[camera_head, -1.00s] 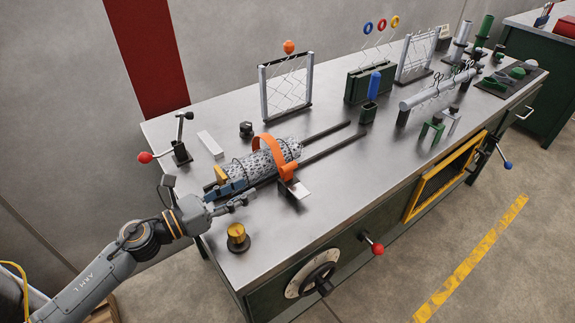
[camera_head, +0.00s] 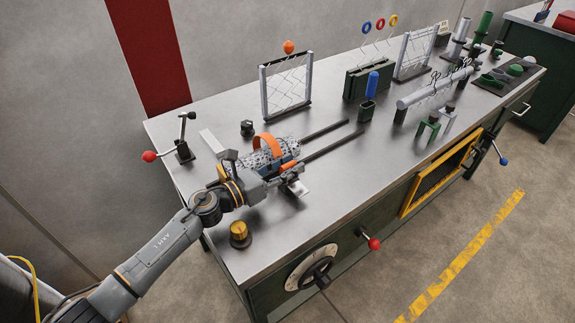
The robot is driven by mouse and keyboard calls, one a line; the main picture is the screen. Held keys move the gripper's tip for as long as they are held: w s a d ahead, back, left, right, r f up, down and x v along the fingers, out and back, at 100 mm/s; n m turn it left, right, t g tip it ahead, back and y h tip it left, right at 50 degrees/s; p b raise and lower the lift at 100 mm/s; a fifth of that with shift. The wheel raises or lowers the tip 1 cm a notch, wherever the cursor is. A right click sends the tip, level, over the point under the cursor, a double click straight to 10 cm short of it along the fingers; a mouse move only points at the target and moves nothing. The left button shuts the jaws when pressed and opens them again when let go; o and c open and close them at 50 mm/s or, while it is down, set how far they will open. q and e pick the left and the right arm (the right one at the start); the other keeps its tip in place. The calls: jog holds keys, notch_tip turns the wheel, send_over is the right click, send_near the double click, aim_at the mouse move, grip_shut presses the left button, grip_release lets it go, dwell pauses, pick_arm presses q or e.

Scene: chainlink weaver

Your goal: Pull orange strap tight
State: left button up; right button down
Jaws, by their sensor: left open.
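The orange strap (camera_head: 268,142) arches over a roll of chain-link mesh (camera_head: 289,151) that lies on the bench between dark rails. My left gripper (camera_head: 291,170) is at the near side of the roll, beside the strap's lower end. Its jaws are open, and its wrist and arm hide the left end of the roll and the lower part of the strap. I cannot tell whether a finger touches the strap. A light metal plate (camera_head: 297,188) shows just below the gripper. My right gripper is out of view.
A brass knob (camera_head: 239,232) stands near my left forearm at the front edge. A red-knobbed lever (camera_head: 149,156) stands at the left. The bench top (camera_head: 345,190) right of the gripper is clear.

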aim_at(287, 164)
pick_arm(q)
jog(key=shift+c, duration=1)
grip_shut()
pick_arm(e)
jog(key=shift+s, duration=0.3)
pick_arm(q)
jog(key=shift+r, duration=0.1)
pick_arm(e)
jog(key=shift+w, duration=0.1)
